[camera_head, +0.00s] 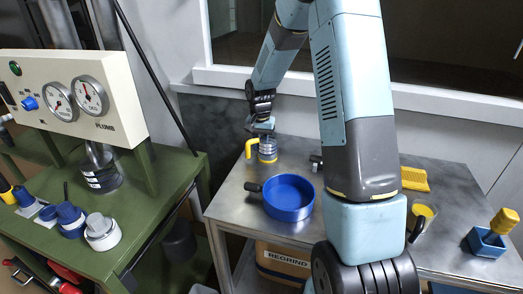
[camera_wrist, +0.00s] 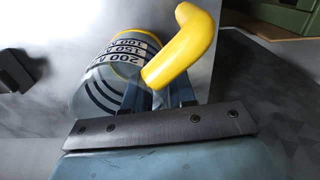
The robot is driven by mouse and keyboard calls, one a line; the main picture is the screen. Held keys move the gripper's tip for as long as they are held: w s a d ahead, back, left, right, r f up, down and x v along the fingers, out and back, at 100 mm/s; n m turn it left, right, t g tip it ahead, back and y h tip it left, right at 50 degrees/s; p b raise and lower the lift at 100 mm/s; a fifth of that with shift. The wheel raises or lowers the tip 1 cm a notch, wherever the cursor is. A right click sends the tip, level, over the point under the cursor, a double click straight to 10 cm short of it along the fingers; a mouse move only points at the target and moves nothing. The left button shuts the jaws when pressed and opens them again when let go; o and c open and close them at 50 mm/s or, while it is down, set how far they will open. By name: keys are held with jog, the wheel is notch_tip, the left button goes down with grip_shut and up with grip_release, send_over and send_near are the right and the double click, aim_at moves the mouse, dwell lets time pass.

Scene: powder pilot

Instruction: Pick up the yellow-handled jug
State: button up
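The yellow-handled jug (camera_head: 267,151) stands on the grey table's far left corner, its yellow handle (camera_head: 250,148) to the left. In the wrist view the clear jug (camera_wrist: 112,80) lies left of centre, with dark bands and scale numbers. Its yellow handle (camera_wrist: 183,50) crosses the middle. My gripper (camera_head: 264,130) is right at the top of the jug.
A blue pan (camera_head: 289,212) stands in front of the jug on the grey table (camera_head: 235,205). A yellow tray (camera_head: 415,179), a yellow funnel-like piece (camera_head: 423,215) and a blue box (camera_head: 486,242) are right of my arm. A green bench (camera_head: 140,235) with gauges is left.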

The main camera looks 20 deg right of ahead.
grip_shut()
dwell(0.3)
jog(key=shift+r, duration=0.25)
notch_tip(320, 180, up, 2)
jog(key=shift+w+r, duration=0.1)
jog(key=shift+r, duration=0.05)
jog(key=s+d+r, duration=0.5)
jog(key=s+r, duration=0.5)
jog(key=s, duration=0.3)
jog(key=shift+s, duration=0.15)
jog(key=shift+r, duration=0.1)
dwell(1.0)
